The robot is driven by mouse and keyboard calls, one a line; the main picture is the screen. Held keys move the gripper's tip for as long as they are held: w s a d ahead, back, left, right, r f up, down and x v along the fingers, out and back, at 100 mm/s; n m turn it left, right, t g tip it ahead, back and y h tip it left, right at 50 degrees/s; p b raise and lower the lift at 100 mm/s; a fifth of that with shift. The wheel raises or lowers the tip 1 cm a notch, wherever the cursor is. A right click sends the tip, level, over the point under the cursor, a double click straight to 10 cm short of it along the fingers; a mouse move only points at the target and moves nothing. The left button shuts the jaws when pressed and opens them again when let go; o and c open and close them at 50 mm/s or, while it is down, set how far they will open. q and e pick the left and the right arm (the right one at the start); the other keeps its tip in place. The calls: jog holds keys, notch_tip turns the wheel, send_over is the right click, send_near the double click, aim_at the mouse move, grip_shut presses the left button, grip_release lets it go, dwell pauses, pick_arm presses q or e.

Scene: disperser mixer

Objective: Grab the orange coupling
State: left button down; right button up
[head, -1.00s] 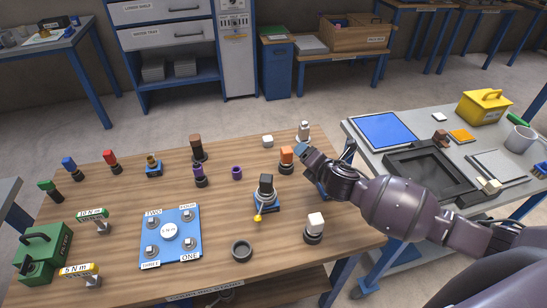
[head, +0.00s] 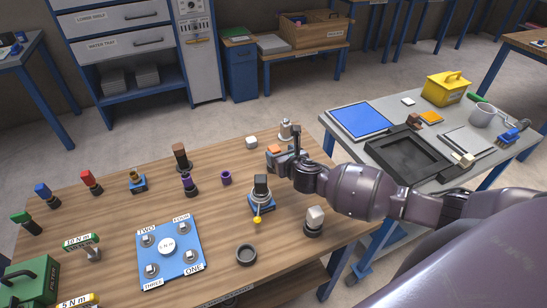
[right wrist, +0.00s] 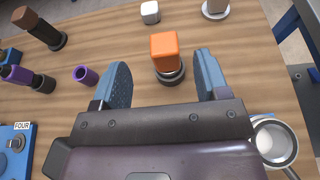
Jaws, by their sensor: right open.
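The orange coupling (right wrist: 165,52) is a block-topped piece on a dark round base, upright on the wooden table. In the head view the orange coupling (head: 274,150) is partly hidden by my right gripper (head: 276,158). In the right wrist view my right gripper (right wrist: 160,82) is open, with its blue fingers on either side of the coupling's near side. The right finger is close to the dark base; the left finger stands farther off. I cannot tell whether either touches. My left gripper is not in view.
A white block (right wrist: 150,12) and a pale cylinder piece (head: 286,129) stand behind the coupling. A purple ring (right wrist: 86,75) lies to its left. A black block on a blue base (head: 261,188) stands in front. A grey side table (head: 350,150) is at the right.

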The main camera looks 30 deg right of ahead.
aim_at(275, 149)
jog(key=shift+f+b+x, duration=0.15)
jog(key=shift+b+x, duration=0.25)
jog(key=shift+x, duration=1.7)
jog(key=shift+f+b+x, duration=0.2)
jog(key=shift+b+x, duration=0.15)
jog(key=shift+x, duration=1.75)
jog(key=shift+s+d, duration=0.15)
jog(key=shift+r, duration=0.1)
jog(key=c, duration=1.1)
